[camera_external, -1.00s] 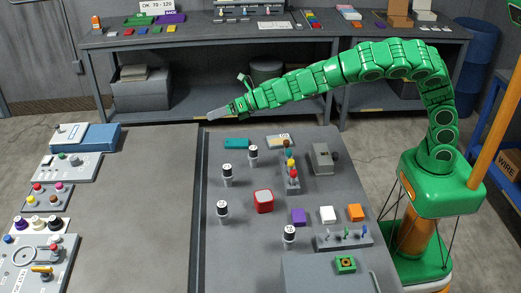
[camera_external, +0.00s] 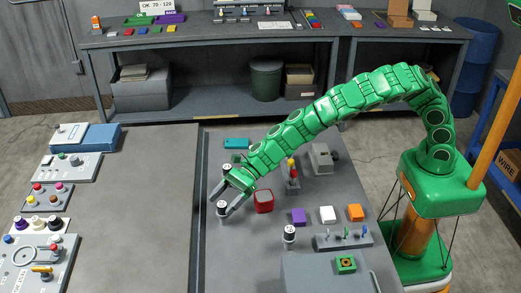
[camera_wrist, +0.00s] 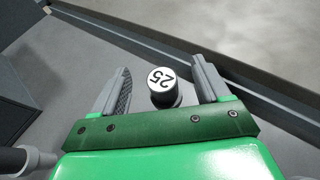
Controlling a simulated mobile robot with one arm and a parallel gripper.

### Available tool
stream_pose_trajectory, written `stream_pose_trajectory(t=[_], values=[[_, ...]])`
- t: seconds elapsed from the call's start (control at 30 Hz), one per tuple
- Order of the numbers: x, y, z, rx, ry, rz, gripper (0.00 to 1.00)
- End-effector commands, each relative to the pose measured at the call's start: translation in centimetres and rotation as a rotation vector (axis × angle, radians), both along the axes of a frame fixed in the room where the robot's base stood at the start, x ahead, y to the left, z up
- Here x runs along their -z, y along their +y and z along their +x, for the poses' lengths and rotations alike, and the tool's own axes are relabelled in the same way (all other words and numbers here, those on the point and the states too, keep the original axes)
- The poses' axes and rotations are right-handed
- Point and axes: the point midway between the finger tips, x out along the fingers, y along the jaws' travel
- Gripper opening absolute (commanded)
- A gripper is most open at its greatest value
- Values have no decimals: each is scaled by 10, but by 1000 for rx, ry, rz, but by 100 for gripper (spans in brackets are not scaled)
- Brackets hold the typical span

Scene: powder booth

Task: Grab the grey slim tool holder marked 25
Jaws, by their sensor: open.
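The grey slim tool holder marked 25 (camera_wrist: 163,88) stands upright with a white round top label and shows between the two fingers of my gripper (camera_wrist: 161,75) in the wrist view. Gaps show on both sides of it, and the gripper is open. In the external view my gripper (camera_external: 221,204) reaches down over the left part of the right-hand table, its fingers on either side of the holder (camera_external: 222,210). The holder's lower body is partly hidden in the wrist view.
Another similar holder (camera_external: 227,169) stands just behind the gripper, and one more (camera_external: 289,234) stands at the front right. A red box (camera_external: 264,201) lies close to the right of the gripper. Purple, white and orange blocks (camera_external: 327,214) lie further right.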

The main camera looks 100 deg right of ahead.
Motion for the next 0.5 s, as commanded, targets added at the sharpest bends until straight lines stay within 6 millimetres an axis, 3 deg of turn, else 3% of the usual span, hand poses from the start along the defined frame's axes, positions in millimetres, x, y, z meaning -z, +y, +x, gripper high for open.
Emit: stream_pose_trajectory(t=[0.33,0.5], values=[[24,-1,0,3,1,1,76],[45,0,0,2,3,2,76]])
